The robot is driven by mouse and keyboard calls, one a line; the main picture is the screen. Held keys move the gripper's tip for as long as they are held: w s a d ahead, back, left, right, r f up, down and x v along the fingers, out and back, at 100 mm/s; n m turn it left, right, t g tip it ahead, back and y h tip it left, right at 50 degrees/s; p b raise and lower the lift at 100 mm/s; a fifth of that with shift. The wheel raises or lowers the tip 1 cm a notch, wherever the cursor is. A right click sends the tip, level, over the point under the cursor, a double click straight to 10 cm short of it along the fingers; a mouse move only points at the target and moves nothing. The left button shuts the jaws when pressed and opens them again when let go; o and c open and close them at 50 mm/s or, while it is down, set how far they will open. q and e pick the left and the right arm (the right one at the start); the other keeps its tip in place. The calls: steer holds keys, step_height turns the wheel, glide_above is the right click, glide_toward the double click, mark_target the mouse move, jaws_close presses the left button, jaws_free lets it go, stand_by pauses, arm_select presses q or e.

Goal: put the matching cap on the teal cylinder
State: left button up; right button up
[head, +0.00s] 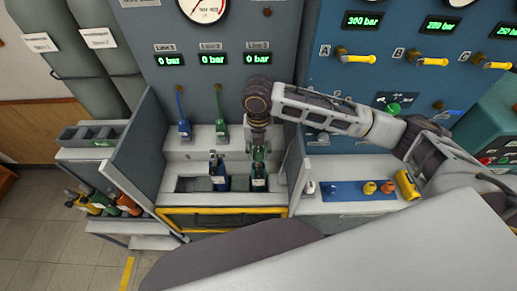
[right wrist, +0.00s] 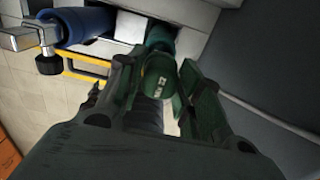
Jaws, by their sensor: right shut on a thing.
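The teal cylinder (head: 259,183) stands upright in the right part of the bench recess in the head view, its top partly hidden by my gripper. Its dark teal body also shows past the fingers in the right wrist view (right wrist: 160,36). My right gripper (head: 258,146) points down directly over this cylinder. It is shut on a dark green cap (right wrist: 157,78) with a small white mark, seen between the fingers in the wrist view. The cap is at the cylinder's top end; I cannot tell whether it is seated. My left gripper is not in view.
A blue cylinder (head: 218,180) stands close on the left. Orange and yellow caps (head: 370,188) sit on a blue mat (head: 346,196) to the right. Blue and green hoses (head: 221,130) hang behind.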

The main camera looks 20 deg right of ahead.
steer(key=shift+f, duration=0.85)
stand_by(0.8)
steer(key=o, duration=1)
steer(key=shift+o, duration=0.2)
steer(key=shift+r, duration=0.1)
steer(key=shift+r, duration=5.95)
steer(key=shift+f, duration=0.1)
